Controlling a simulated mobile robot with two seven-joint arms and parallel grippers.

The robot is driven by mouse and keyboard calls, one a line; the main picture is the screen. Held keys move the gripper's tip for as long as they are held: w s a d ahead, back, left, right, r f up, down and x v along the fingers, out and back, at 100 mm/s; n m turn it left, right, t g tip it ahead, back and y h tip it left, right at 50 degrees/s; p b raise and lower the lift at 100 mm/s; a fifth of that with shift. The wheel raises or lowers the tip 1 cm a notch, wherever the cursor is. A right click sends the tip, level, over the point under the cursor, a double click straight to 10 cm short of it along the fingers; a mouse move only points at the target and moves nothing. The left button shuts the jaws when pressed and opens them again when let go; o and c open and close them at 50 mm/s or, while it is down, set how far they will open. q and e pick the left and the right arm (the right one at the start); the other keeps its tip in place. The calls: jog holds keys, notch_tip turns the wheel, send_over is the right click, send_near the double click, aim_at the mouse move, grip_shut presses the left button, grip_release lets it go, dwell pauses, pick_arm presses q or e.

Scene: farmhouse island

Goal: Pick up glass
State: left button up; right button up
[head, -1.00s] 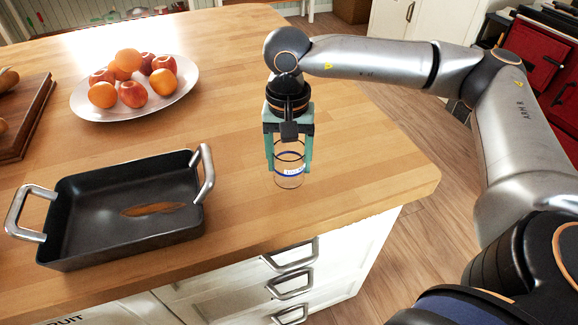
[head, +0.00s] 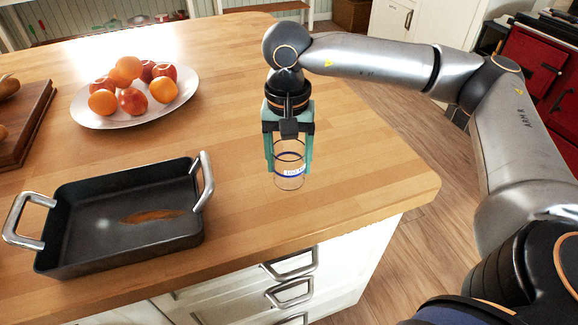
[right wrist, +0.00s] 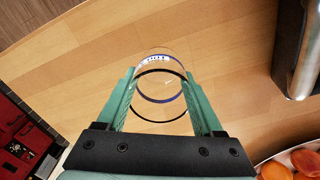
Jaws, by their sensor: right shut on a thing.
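The glass (head: 289,182) is a clear, upright cylinder with a dark band, a blue band and a white label. It is at the near right part of the wooden island top. My right gripper (head: 289,160) points down from above, with its green fingers on either side of the glass and shut on it. In the right wrist view the glass (right wrist: 160,112) sits between the two fingertips. I cannot tell whether its base touches the wood. My left gripper is not in view.
A black roasting pan (head: 75,225) with metal handles stands to the left of the glass. A white plate (head: 92,118) of apples and oranges is farther back, beside a wooden board (head: 30,125). The island's edge (head: 405,195) is close on the right. Wood behind the glass is clear.

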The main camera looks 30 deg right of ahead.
jog(key=s+a+r, duration=0.7)
jog(key=s+r, duration=0.4)
jog(key=s, duration=0.1)
jog(key=shift+a+r+b, duration=0.15)
jog(key=shift+a+b, duration=0.05)
jog(key=shift+b, duration=0.2)
jog(key=shift+a, duration=0.1)
